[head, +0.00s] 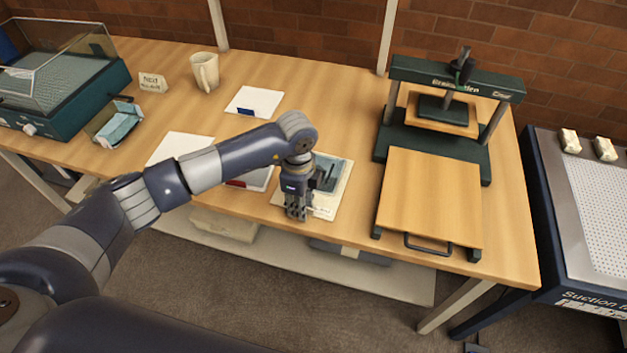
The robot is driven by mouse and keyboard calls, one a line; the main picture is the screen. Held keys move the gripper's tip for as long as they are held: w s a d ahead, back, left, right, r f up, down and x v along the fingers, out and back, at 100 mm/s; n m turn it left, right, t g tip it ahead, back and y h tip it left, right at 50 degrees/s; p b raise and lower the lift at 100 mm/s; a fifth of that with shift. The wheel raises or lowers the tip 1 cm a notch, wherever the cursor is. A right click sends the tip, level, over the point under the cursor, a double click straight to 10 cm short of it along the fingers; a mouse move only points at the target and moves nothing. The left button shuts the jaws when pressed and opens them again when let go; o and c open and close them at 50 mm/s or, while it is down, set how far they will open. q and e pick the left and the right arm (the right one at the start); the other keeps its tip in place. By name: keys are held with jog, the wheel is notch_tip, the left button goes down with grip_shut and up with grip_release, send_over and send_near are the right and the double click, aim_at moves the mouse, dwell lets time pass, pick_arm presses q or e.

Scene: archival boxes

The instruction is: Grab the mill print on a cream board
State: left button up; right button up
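The cream board (339,203) lies on the table near its front edge, with a dark blue-grey print (333,172) on its upper part. Its left side is partly hidden by my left arm and gripper. My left gripper (296,214) points down over the lower left part of the board, close to its front edge. Its fingers look close together, but I cannot tell whether they hold the board's edge or touch it. My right gripper is not in view.
Left of the board, another sheet (258,180) with a red patch lies partly under my arm. White boards (255,101), a mug (205,72), a small card sign (153,83) and a teal box with a clear lid (60,90) stand further left. A press (430,190) stands close on the right.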

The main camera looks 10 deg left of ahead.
pick_arm(q)
grip_shut()
jog(key=shift+r, duration=0.1)
